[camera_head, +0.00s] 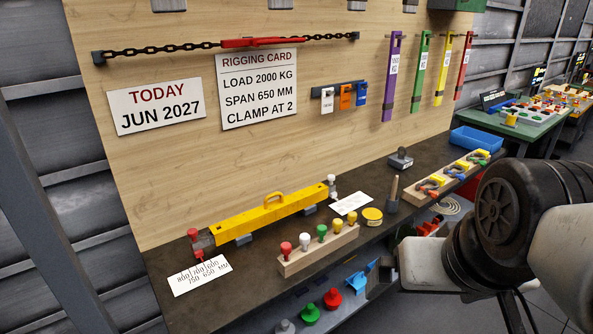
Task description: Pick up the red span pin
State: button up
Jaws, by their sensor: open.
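A yellow spreader beam (262,215) lies along the back of the dark bench. A red-headed pin (193,234) stands upright at its left end, and a white-headed pin (332,180) stands at its right end. A second red-headed pin (286,249) stands at the left end of a wooden pin block (318,251), beside white, green and yellow ones. I cannot tell from the picture which red pin is the span pin. My arm shows at the right, apart from both; its gripper fingers are not visible.
A span card (200,276) lies by the beam's left end. A yellow tin (372,216), a dark holder (392,205) and a block of shackles (450,177) stand farther right. A blue tray (476,138) is at the far end. Red and green knobs (333,298) sit on a lower shelf.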

aim_at(285, 246)
jog(key=u, duration=0.65)
jog(key=z, duration=1.35)
jog(key=k+u, duration=0.1)
jog(key=k, duration=0.5)
jog(key=k+j+u, duration=0.1)
jog(key=k, duration=0.5)
jog(key=i+u, duration=0.1)
jog(key=u, duration=1.25)
jog(key=i+l, duration=0.1)
jog(key=l, duration=0.3)
jog(key=i+l, duration=0.1)
jog(key=l, duration=0.65)
jog(key=i+l, duration=0.8)
jog(key=i, duration=0.2)
jog(key=i+l, duration=0.15)
jog(key=i, duration=0.25)
